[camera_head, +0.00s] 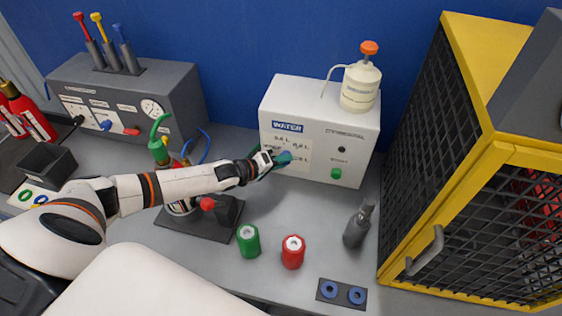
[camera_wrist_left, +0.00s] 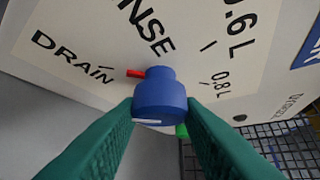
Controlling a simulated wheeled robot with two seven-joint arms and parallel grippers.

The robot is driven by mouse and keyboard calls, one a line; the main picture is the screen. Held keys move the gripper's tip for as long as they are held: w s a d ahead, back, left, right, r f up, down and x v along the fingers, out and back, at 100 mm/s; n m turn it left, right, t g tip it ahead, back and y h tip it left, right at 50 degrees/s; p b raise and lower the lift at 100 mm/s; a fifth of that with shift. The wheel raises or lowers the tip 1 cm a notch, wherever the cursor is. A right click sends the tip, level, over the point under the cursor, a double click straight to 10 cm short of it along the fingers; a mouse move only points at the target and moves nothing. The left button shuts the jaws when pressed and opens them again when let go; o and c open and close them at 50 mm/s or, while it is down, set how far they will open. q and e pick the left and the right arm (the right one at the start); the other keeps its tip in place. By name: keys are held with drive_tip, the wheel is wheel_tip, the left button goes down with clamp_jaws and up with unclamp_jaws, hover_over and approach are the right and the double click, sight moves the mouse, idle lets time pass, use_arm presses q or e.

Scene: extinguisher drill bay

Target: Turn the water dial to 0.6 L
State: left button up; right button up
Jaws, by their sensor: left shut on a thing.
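The white water box (camera_head: 275,100) stands on the bench against the blue wall, with a "WATER" label on its front. Its dial shows in the left wrist view as a blue knob (camera_wrist_left: 160,92) with a red pointer (camera_wrist_left: 135,73). The pointer is directed left in that picture, toward the DRAIN mark (camera_wrist_left: 70,56). The 0.6 L mark (camera_wrist_left: 237,25) is up and right of the knob, and 0.8 L (camera_wrist_left: 222,85) is to its right. My left gripper (camera_head: 283,158) is shut on the knob, with a green finger on each side. In the head view the gripper hides the dial.
A green button (camera_head: 336,173) sits right of the dial. A white bottle with an orange top (camera_head: 361,82) stands on the box. Green (camera_head: 248,241) and red (camera_head: 292,252) cylinders and a grey bottle (camera_head: 357,227) stand in front. A yellow mesh cage (camera_head: 455,200) stands right.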

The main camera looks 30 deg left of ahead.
use_arm(q)
drive_tip(key=shift+w+d+m+g+y+b, duration=0.2)
drive_tip(key=shift+m+g+y, duration=0.55)
drive_tip(key=shift+m+y, duration=1.55)
drive_tip(key=shift+s+d+m+g+y+b, duration=0.2)
drive_tip(key=shift+m+g+y, duration=0.85)
drive_tip(key=shift+y, duration=2.4)
drive_tip(key=shift+w+d+m+g+y+b, duration=0.2)
drive_tip(key=shift+d+m+g+y+b, duration=0.25)
drive_tip(key=shift+m+y, duration=1.95)
drive_tip(key=shift+a+n+y, duration=0.1)
drive_tip(key=shift+n+y, duration=0.35)
drive_tip(key=shift+y, duration=0.1)
drive_tip(key=o, duration=1)
drive_tip(key=shift+c, duration=0.2)
